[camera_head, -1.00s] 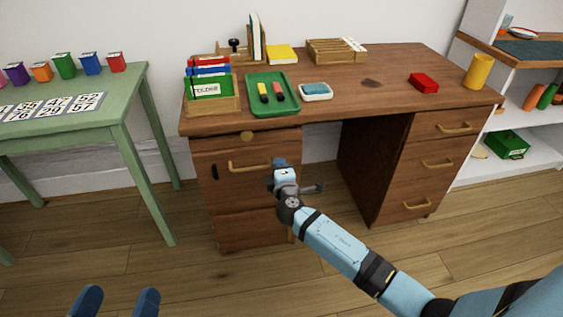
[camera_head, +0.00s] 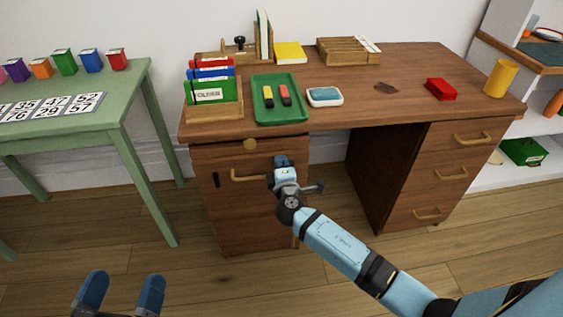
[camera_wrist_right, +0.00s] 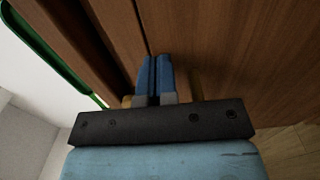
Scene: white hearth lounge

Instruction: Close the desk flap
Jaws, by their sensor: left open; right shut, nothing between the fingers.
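The desk flap (camera_head: 240,205) is the wooden front with a brass bar handle (camera_head: 250,179) on the desk's left pedestal. It stands roughly upright under the desk top; I cannot tell whether it is flush. My right gripper (camera_head: 282,160) is shut and empty at the flap's right side, near the handle's right end. In the right wrist view its blue fingertips (camera_wrist_right: 155,62) are together, close to brown wood; contact is unclear. My left gripper (camera_head: 121,283) is open and empty, low at the left, over the floor and away from the desk.
The desk top (camera_head: 350,110) holds a green tray (camera_head: 300,117), a file rack (camera_head: 215,113), a red box (camera_head: 441,89) and a yellow cup (camera_head: 501,78). A green table (camera_head: 125,118) stands at the left. Floor between table and desk is clear.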

